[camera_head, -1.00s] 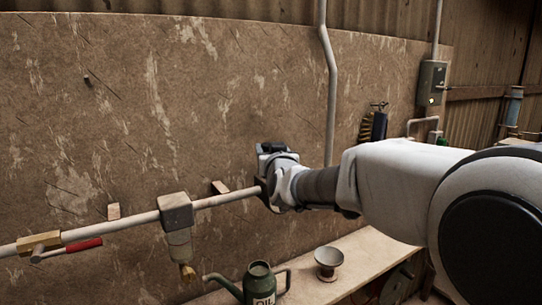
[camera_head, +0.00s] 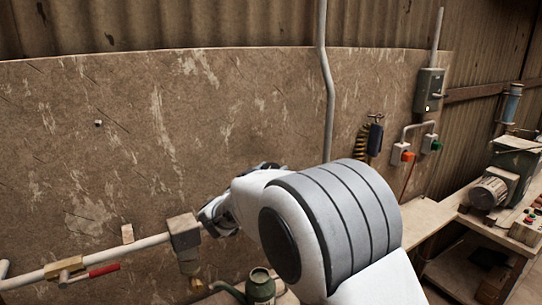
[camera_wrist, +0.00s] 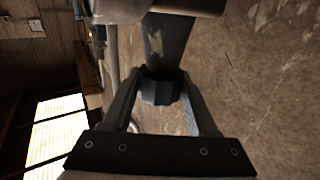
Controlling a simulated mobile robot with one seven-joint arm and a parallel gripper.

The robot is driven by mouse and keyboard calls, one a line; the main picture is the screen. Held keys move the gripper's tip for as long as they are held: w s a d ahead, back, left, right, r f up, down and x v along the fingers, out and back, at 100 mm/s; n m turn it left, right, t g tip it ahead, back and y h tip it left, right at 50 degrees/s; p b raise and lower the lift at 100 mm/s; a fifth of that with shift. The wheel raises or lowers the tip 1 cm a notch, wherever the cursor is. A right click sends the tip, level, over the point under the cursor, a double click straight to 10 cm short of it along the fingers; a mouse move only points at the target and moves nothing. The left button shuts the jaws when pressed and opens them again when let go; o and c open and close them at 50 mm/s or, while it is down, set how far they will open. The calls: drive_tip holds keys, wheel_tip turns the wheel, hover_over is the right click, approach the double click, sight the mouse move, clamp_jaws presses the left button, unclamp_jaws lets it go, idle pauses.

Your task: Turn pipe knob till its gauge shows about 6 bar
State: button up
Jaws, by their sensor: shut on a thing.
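In the wrist view, my gripper (camera_wrist: 162,82) is shut on a dark faceted pipe knob (camera_wrist: 158,94), with one finger on each side. The knob sits below a dark body (camera_wrist: 166,40) under the grey pipe (camera_wrist: 180,5). In the head view, the pipe (camera_head: 140,245) runs along the wall from the left. My arm hides the knob, and I cannot make out my fingertips there. No gauge face or needle is readable in either view.
A boxy fitting (camera_head: 185,232) with a bowl below it sits on the pipe, left of my arm. A red-handled valve (camera_head: 103,271) is further left. A green oil can (camera_head: 260,286) stands below, near my arm. A machine (camera_head: 505,175) is on the right-hand bench.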

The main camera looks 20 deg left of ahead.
drive_tip(key=shift+m+g+h+p, duration=0.4)
drive_tip(key=shift+m+h+p, duration=0.9)
drive_tip(key=shift+h, duration=0.8)
drive_tip(key=o, duration=1.4)
drive_tip(key=b+v, duration=0.1)
drive_tip(key=v, duration=0.7)
drive_tip(key=b+v, duration=0.2)
drive_tip(key=v, duration=0.7)
drive_tip(key=shift+s+r+b, duration=0.2)
drive_tip(key=shift+r+b, duration=0.05)
drive_tip(key=shift+b, duration=0.05)
